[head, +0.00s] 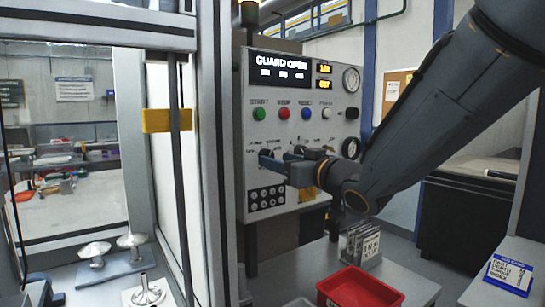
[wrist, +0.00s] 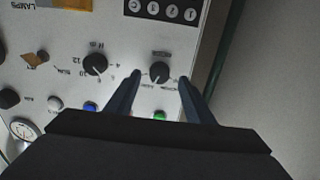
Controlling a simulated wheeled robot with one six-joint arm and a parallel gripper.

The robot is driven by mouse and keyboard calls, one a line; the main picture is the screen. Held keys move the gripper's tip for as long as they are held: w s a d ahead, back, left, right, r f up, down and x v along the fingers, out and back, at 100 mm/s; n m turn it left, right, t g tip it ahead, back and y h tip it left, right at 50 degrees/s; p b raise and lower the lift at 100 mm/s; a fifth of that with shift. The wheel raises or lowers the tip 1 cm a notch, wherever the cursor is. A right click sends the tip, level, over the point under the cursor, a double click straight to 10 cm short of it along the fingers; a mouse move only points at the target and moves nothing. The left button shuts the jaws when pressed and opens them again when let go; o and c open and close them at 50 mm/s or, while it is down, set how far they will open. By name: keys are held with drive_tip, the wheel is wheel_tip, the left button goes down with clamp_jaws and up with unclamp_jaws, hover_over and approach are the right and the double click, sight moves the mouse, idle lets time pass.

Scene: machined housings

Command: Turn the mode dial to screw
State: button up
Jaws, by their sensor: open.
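The control panel (head: 315,95) stands in the middle of the head view. In the wrist view, which shows the panel upside down, a black dial (wrist: 160,72) sits between my fingertips; its label looks like MODE, but the small words around it are too blurred to read. My gripper (head: 272,159) is open at the panel's lower left. In the wrist view my gripper (wrist: 160,77) has one finger on each side of the dial, with gaps visible; I cannot tell whether the tips reach its depth. The dial is hidden behind my gripper in the head view.
A second black dial (wrist: 95,65) lies left of my fingers in the wrist view. The green button (wrist: 159,116) is close below them. A guard frame (head: 212,150) stands left of the panel. A red bin (head: 360,288) and a card holder (head: 362,243) are below my arm.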

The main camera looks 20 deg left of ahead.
drive_tip(key=x, duration=0.3)
drive_tip(key=shift+w+p, duration=0.1)
drive_tip(key=shift+p, duration=0.25)
drive_tip(key=c, duration=1)
drive_tip(key=shift+b, duration=0.3)
drive_tip(key=n+b, duration=0.8)
drive_tip(key=shift+n+b, duration=0.3)
drive_tip(key=shift+n, duration=0.2)
